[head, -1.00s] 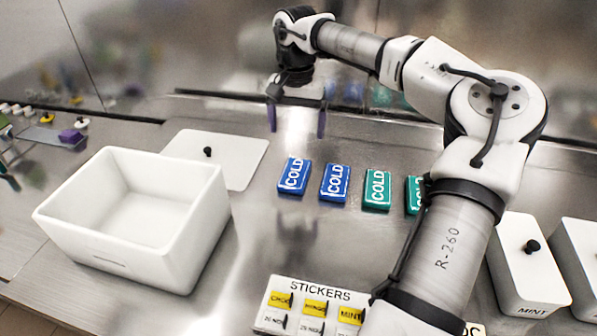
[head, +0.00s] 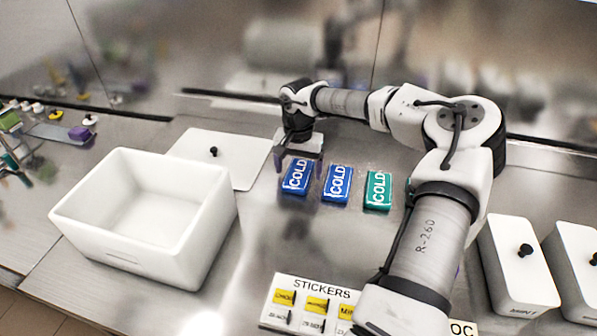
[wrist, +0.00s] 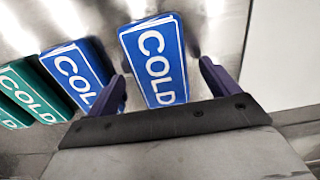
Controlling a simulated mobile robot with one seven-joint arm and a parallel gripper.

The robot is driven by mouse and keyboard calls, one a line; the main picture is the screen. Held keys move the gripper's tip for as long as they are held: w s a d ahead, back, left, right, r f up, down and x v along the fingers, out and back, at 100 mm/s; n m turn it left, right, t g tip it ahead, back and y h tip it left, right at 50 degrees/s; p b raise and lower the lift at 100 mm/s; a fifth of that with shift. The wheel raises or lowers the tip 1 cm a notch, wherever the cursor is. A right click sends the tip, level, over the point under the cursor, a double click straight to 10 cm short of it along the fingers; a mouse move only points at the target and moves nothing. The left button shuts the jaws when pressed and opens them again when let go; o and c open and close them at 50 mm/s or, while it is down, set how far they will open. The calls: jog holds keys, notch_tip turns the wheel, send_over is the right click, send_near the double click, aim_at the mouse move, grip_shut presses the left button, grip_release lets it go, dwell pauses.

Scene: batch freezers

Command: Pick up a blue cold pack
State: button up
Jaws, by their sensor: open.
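Two blue cold packs marked COLD lie flat on the metal counter, side by side. The left one (head: 297,177) is under my gripper (head: 299,165) in the head view. The second blue pack (head: 336,184) lies just to its right. In the wrist view, the first blue pack (wrist: 155,62) sits between the two purple fingers of my gripper (wrist: 164,88), and the second blue pack (wrist: 76,70) is outside, left of the left finger. My gripper is open and points down. I cannot tell whether the fingers touch the pack.
A green cold pack (head: 378,190) lies right of the blue ones. An empty white bin (head: 88,222) stands at the left, with a flat white lid (head: 190,150) behind it. A STICKERS card (head: 318,283) lies in front. Lidded white tubs (head: 518,285) stand at the right.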

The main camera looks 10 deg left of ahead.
jog(key=shift+f, duration=0.2)
jog(key=c, duration=1.2)
jog(key=shift+r, duration=0.1)
